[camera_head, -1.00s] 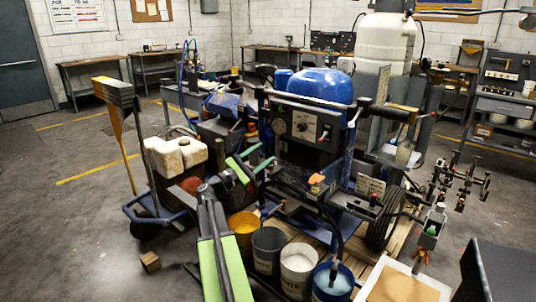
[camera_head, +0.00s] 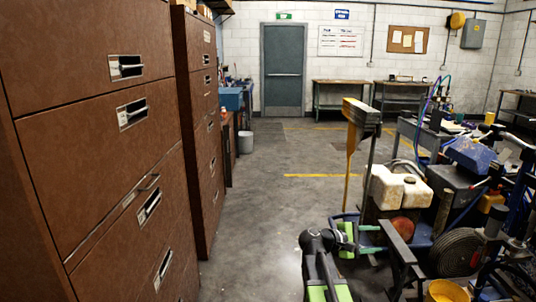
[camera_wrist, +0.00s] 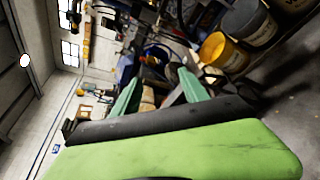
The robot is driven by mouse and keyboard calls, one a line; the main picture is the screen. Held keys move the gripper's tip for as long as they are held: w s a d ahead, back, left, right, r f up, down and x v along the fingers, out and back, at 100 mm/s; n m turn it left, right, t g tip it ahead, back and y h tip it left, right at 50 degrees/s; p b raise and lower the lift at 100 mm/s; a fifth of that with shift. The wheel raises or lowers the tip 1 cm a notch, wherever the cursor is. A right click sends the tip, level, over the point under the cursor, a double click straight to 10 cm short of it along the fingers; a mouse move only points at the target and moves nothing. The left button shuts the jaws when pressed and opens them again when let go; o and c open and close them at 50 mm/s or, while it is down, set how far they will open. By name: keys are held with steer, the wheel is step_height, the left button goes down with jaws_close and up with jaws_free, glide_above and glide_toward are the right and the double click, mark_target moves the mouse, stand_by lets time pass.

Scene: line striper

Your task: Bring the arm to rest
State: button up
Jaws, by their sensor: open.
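My arm, with green and black links, rises from the bottom of the head view, right of centre. My gripper (camera_head: 378,238) points to the right in that view, its two teal fingers spread apart in front of the cart with the white jug (camera_head: 392,185). In the wrist view the two teal fingers of my gripper (camera_wrist: 158,78) stand wide apart with nothing held between them. Whether the fingers touch the cart cannot be told.
Brown drawer cabinets (camera_head: 95,150) fill the left side. Open concrete floor (camera_head: 265,225) runs between them and the cart to a grey door (camera_head: 283,70). A yellow bucket (camera_head: 447,291) stands at lower right and also shows in the wrist view (camera_wrist: 213,48).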

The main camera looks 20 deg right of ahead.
steer(key=s+a+f+m+y, duration=0.2)
steer(key=a+f+y, duration=0.35)
steer(key=a, duration=0.65)
steer(key=s+a+f+m+y, duration=0.2)
steer(key=a+f+y, duration=0.4)
steer(key=a, duration=0.7)
steer(key=s+a+f+m+y, duration=0.2)
steer(key=a+f+y, duration=0.2)
steer(key=a+f, duration=0.55)
steer(key=a+r+m+p, duration=0.1)
steer(key=a+r+p, duration=0.2)
steer(key=r+p, duration=1.6)
step_height(320, 180, up, 3)
steer(key=shift+w+f, duration=0.15)
steer(key=shift+f, duration=0.1)
